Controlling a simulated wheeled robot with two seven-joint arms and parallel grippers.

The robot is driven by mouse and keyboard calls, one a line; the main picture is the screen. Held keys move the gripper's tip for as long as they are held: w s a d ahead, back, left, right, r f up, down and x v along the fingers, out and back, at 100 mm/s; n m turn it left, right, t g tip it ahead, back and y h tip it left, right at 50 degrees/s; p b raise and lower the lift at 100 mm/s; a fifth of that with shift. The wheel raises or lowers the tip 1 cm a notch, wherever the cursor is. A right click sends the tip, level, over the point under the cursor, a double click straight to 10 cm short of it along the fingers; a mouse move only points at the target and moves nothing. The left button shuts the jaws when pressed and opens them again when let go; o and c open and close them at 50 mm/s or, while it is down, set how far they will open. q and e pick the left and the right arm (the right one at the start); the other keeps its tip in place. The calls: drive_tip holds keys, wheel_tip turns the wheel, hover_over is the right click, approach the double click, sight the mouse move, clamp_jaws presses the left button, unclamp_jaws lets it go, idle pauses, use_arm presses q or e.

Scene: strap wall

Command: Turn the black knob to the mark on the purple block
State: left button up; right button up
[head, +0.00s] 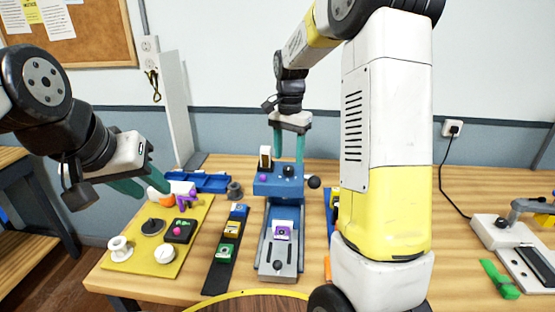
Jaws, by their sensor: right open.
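A small black knob (289,170) sits on top of the blue head of a machine (283,186) at the middle of the bench. A purple block with a pale face (283,231) sits lower on the machine's grey bed; any mark on it is too small to make out. My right gripper (289,160) is open, its teal fingers pointing down at the black knob, one on either side in this view. Whether they touch it I cannot tell. My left gripper (152,193) is open and empty above the far left of the yellow board.
The yellow board (143,262) at left carries a black disc (152,226), a white spool (120,248) and other parts. A black strip (217,277) with several coloured blocks lies beside the machine. A black ball handle (313,182) sticks out at the machine's right. My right arm hides bench at right.

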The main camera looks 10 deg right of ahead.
sight(288, 167)
drive_tip(key=shift+f, duration=1.95)
clamp_jaws()
